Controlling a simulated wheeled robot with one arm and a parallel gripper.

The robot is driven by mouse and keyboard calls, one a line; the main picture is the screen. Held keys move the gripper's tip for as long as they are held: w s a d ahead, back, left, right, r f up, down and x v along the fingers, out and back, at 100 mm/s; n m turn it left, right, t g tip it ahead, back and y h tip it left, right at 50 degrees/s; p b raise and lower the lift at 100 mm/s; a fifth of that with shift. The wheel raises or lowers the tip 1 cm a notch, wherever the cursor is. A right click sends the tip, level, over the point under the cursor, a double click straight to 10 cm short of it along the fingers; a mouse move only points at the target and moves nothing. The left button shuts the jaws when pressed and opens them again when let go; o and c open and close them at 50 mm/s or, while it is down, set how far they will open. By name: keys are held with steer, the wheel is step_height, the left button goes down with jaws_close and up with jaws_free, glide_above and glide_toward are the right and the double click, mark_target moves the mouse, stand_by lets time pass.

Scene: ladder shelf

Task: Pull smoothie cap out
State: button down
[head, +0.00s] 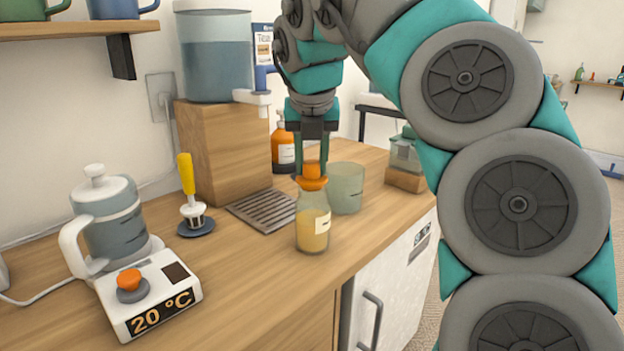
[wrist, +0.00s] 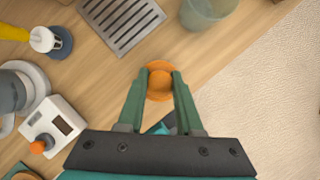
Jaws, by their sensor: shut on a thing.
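The bottle stands upright on the wooden counter. My gripper (head: 312,170) comes straight down from above and is shut on the cap's raised knob. In the wrist view, the round cap (wrist: 160,93) shows between the two green fingers of my gripper (wrist: 160,78). The cap hides the bottle in that view. I cannot tell whether the cap has lifted at all from the bottle neck.
A frosted glass cup (head: 346,190) stands close behind the bottle at the right. A metal drip grate (head: 262,210) lies to the left, before a wooden block (head: 222,150) with a water dispenser. A kettle (head: 110,232) is at far left. The counter's front edge is near the bottle.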

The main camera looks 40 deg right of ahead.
mark_target(311, 161)
steer(key=shift+r, duration=0.1)
steer(key=shift+r+p, duration=0.85)
steer(key=shift+r, duration=1.6)
